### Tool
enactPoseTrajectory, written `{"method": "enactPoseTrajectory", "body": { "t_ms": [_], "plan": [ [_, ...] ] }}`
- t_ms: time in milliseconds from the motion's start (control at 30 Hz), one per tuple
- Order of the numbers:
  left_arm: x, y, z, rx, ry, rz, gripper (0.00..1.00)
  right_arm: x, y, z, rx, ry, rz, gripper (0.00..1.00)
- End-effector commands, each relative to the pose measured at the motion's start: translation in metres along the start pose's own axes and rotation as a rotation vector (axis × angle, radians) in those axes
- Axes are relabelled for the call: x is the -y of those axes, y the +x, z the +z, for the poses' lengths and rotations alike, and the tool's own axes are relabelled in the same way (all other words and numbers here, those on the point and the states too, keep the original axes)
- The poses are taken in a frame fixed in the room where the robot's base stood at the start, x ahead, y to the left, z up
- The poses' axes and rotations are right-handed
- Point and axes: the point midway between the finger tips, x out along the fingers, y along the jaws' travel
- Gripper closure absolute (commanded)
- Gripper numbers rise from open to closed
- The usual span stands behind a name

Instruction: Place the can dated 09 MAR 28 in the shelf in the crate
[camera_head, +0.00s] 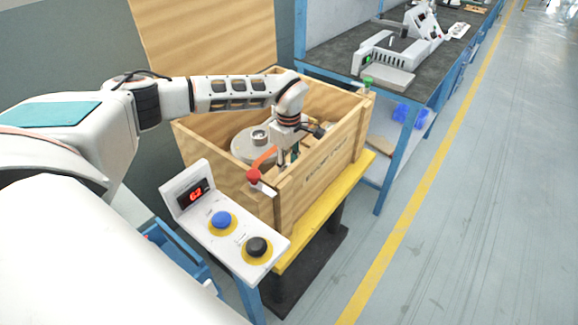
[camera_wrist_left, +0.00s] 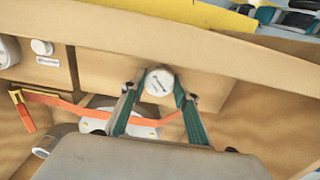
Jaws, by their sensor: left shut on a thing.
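The open wooden crate (camera_head: 325,165) stands on a yellow-edged stand. My left arm reaches over it, and my left gripper (camera_head: 288,160) is down inside, near the front wall. In the left wrist view the gripper (camera_wrist_left: 158,95) is shut on a small can (camera_wrist_left: 158,82), its round white end between the fingertips. Dark marks show on that end, too small to read as a date. The can is hidden in the head view. A tan ledge or box (camera_wrist_left: 105,70) lies beyond the fingers; I cannot tell if it is the shelf. My right gripper is not in view.
A grey round blower part (camera_head: 243,146) and an orange strap (camera_wrist_left: 70,102) are in the crate. A red knob (camera_head: 253,175) is at its front corner. A button panel (camera_head: 225,222) stands in front. A blue-framed bench (camera_head: 435,75) is behind right; open floor lies right.

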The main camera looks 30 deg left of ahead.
Motion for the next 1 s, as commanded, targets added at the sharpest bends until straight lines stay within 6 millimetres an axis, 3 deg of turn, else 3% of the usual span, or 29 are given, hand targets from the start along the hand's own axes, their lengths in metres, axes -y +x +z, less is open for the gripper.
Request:
{"method": "enactPoseTrajectory", "body": {
  "t_ms": [333,367,400,433,800,1000],
  "plan": [
    [-0.001,0.002,0.0,0.0,0.0,0.002,0.91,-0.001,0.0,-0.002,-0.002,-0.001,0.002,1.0],
    [-0.001,0.002,0.0,0.001,0.0,0.002,0.67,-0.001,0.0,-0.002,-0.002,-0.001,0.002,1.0],
    [-0.001,0.002,0.0,0.001,0.0,0.002,0.57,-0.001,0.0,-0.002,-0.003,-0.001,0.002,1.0],
    [-0.001,0.002,0.0,0.001,0.0,0.002,0.53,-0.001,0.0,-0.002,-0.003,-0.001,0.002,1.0],
    [-0.001,-0.001,0.0,0.001,0.0,0.003,0.53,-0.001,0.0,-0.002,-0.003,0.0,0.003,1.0],
    [-0.002,-0.027,-0.001,0.0,0.0,0.007,0.53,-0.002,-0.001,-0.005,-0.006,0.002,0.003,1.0]
  ]
}}
